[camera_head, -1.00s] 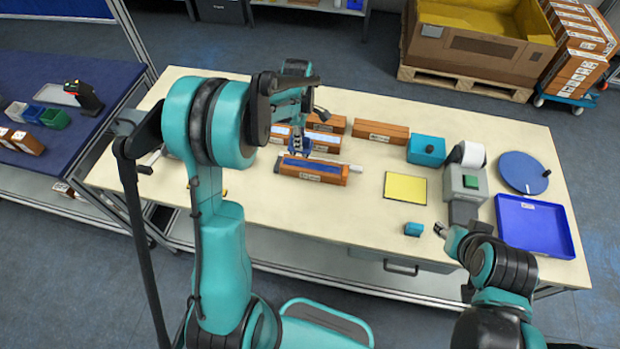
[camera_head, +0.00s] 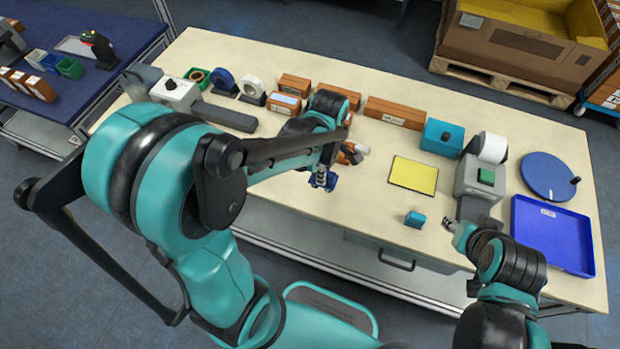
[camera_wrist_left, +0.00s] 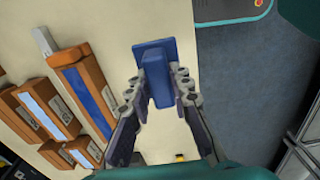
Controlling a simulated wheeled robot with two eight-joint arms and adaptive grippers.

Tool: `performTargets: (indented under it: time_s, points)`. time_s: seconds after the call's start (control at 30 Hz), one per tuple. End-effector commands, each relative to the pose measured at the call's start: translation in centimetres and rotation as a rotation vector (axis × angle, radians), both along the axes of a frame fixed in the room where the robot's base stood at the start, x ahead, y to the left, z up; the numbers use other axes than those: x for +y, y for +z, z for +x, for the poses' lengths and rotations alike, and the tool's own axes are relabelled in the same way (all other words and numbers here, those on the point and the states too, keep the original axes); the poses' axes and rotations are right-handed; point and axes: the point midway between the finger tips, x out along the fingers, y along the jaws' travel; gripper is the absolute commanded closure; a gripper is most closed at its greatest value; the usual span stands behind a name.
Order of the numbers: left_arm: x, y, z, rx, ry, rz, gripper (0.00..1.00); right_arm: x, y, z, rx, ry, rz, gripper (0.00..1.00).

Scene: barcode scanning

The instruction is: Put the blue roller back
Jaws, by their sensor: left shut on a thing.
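My left gripper (camera_head: 322,178) is shut on the blue roller (camera_head: 325,183), in front of the brown boxes. In the left wrist view the blue roller (camera_wrist_left: 158,80) shows as a blue block with a wider flat blue plate at its far end. The fingers of my left gripper (camera_wrist_left: 160,88) press it from both sides, apparently above the table's front edge. A brown box with a blue strip (camera_wrist_left: 86,92) lies to its left. My right gripper (camera_head: 448,225) is small near the front edge, and its jaws are unclear.
A blue tray (camera_head: 550,235) and blue disc (camera_head: 550,176) lie farther right. Brown boxes (camera_head: 397,113) and tape rolls (camera_head: 224,80) line the back.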

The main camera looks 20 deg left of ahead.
Motion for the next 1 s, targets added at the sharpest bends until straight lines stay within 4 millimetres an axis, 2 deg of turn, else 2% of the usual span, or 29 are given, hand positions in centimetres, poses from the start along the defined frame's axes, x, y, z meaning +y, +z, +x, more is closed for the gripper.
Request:
performTargets:
  time_s: [0.1, 0.3, 0.43, 0.67, 1.0]
  points:
    - [2.6, -1.8, 0.7, 0.0, 0.006, 0.0, 1.0, 0.0, -0.9, 0.0, 0.0, 0.0, 0.0, 0.6]
    - [4.7, -3.0, 1.3, 0.0, 0.001, 0.0, 1.0, 0.0, -1.3, 0.0, 0.0, 0.0, 0.0, 0.6]
    - [4.9, -3.8, 1.3, 0.0, -0.001, 0.0, 1.0, 0.0, -1.6, 0.0, 0.0, 0.0, 0.0, 0.6]
    - [4.8, -7.1, 1.4, 0.0, -0.001, 0.0, 1.0, 0.0, -2.8, 0.0, 0.0, 0.0, 0.0, 0.6]
    - [4.8, -7.3, 1.3, 0.0, -0.001, 0.0, 1.0, 0.0, -3.0, 0.0, 0.0, 0.0, 0.0, 0.6]
